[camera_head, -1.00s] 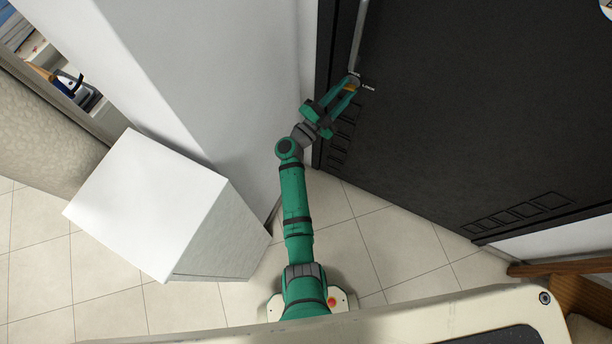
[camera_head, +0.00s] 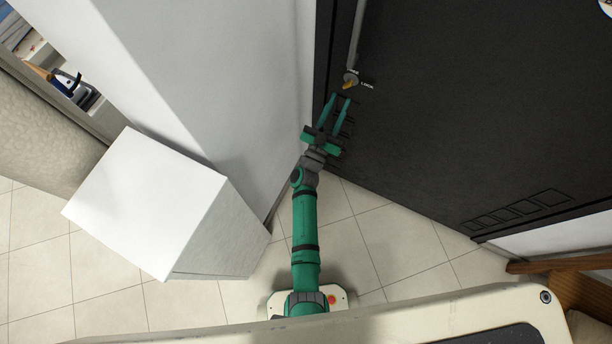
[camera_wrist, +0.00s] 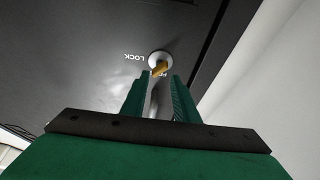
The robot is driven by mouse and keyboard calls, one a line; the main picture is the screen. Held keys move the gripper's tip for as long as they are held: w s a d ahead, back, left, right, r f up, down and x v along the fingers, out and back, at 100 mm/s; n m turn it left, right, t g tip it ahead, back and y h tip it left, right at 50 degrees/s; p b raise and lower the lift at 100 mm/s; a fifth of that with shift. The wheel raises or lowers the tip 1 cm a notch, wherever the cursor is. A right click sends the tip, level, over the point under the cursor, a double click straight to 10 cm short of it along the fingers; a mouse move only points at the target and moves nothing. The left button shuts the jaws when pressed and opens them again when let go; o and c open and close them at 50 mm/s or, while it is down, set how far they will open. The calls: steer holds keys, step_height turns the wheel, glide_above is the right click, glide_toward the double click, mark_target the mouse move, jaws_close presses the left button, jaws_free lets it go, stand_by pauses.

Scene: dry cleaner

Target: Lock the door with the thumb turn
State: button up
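The black door (camera_head: 450,120) fills the upper right of the head view. Its thumb turn (camera_head: 349,84) is a small orange-yellow knob on a round grey plate, below a long vertical bar. A white LOCK label (camera_head: 367,86) is beside the plate. In the wrist view the thumb turn (camera_wrist: 160,68) sits just beyond the fingertips, with the LOCK label (camera_wrist: 134,57) to its left and another label partly hidden below. My gripper (camera_head: 340,99) is open and empty, its fingers apart from the knob and pointing at it. Whether the bolt is thrown cannot be seen.
A white wall (camera_head: 255,60) runs close on the left of my gripper. A white box-like cabinet (camera_head: 145,205) stands at the left. Tiled floor (camera_head: 370,235) is clear below the door. A wooden piece (camera_head: 575,285) is at the lower right.

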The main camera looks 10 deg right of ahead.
steer(key=s+a+f+n+y, duration=0.1)
steer(key=s+a+y, duration=0.1)
steer(key=s+a, duration=0.2)
steer(key=s+a+f+n+y, duration=0.1)
steer(key=s+a, duration=0.3)
steer(key=s, duration=0.6)
steer(key=s+a+f+n+y, duration=0.1)
steer(key=s+a+y, duration=0.3)
steer(key=s, duration=0.3)
steer(key=shift+s+a+n+t, duration=0.3)
steer(key=shift+a+t, duration=0.05)
steer(key=shift+t, duration=0.05)
steer(key=shift+o, duration=0.6)
steer(key=o, duration=0.4)
steer(key=shift+w+d, duration=0.1)
steer(key=shift+w, duration=0.1)
steer(key=n, duration=1.1)
glide_toward(349, 84)
steer(key=shift+t, duration=0.3)
steer(key=x, duration=0.2)
steer(key=f+x, duration=0.1)
steer(key=x, duration=0.2)
steer(key=f+x, duration=0.1)
steer(key=x, duration=0.2)
steer(key=shift+w, duration=0.5)
